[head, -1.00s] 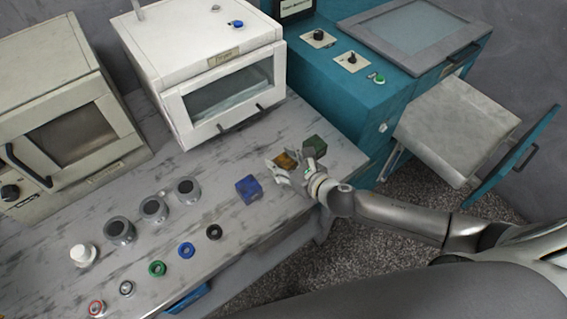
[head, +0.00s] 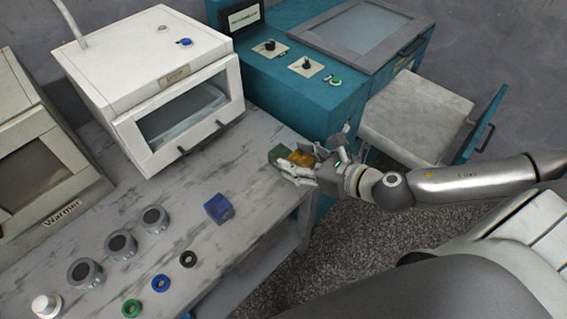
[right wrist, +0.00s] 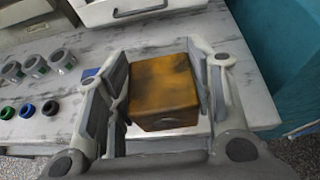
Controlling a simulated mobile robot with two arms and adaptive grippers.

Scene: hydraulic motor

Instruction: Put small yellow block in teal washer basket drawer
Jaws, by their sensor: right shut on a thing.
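The small yellow block (head: 300,160) is dark orange-yellow with dark stains. My right gripper (head: 306,165) is shut on it near the right end of the table. In the right wrist view the block (right wrist: 164,92) sits between the two fingers of the gripper (right wrist: 165,95). The teal washer (head: 310,98) stands to the right of the table. Its basket drawer (head: 415,120) is pulled out, with a pale interior or top surface and a teal front (head: 485,120). My gripper is left of the drawer, apart from it. My left gripper is not in view.
A green block (head: 277,153) lies behind the gripper, and a blue block (head: 218,208) lies further left. Grey cylinders (head: 120,244) and coloured rings (head: 160,283) stand on the table (head: 240,160). A white oven-like appliance (head: 150,75) stands behind. Floor shows below the drawer.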

